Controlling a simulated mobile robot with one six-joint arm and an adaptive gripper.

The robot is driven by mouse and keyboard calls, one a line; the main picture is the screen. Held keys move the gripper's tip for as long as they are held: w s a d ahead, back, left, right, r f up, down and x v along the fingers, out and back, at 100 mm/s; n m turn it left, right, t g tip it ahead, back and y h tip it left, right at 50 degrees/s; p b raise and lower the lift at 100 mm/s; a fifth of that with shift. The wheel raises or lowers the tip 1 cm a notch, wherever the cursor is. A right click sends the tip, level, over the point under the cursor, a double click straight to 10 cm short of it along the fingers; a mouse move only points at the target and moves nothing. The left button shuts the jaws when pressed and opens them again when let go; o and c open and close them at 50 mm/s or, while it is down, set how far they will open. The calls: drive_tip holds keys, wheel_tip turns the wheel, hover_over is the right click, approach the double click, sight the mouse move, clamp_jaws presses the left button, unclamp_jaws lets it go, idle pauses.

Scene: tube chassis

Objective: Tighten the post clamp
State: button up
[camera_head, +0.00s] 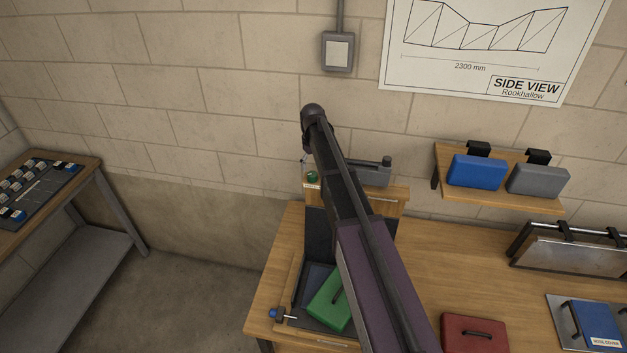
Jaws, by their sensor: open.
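I cannot tell for sure which thing is the post clamp. A grey fixture (375,174) with a dark upright piece at its right end sits on a small raised wooden stand (391,196) against the back wall. A small green round part (312,177) is at the left of that stand, partly beside my arm. A blue knob (273,313) with a dark body and short rod is at the front left bench edge. My arm crosses the middle of the view and covers part of the stand and bench. My gripper cannot be made out.
A green block with a handle (330,302) lies in a dark open case (319,235). A red block (474,335) is at the front. A shelf (497,153) holds blue and grey blocks. Another table (87,172) stands left.

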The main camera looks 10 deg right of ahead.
sight(313, 174)
drive_tip(key=shift+f+b, duration=2.45)
drive_tip(key=shift+f, duration=0.35)
